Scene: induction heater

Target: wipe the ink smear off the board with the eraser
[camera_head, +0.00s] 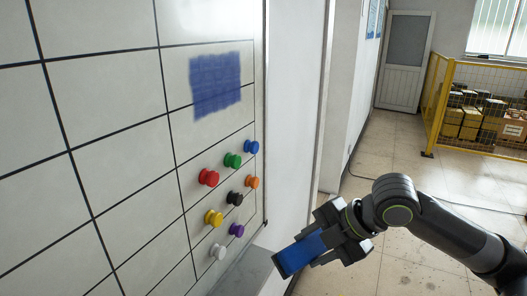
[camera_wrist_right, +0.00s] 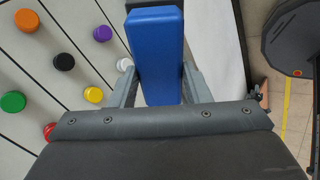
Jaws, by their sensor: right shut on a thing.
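The white board (camera_head: 85,100) with a black grid fills the left of the head view. A blue-purple ink smear (camera_head: 215,83) is on its upper right part, above several coloured magnets. My right gripper (camera_head: 318,245) is at the lower middle, to the right of the board's lower edge. It is shut on the blue eraser (camera_head: 300,253), which points left toward the board. In the right wrist view the eraser (camera_wrist_right: 157,55) sits between the two fingers, and the smear does not show. The eraser appears apart from the board. My left gripper is not in view.
Several magnets, including a red one (camera_head: 208,177) and a white one (camera_head: 219,252), stick out from the board below the smear. A grey ledge (camera_head: 247,272) runs under the board. A yellow fence (camera_head: 440,105) stands at the back right. The floor between is open.

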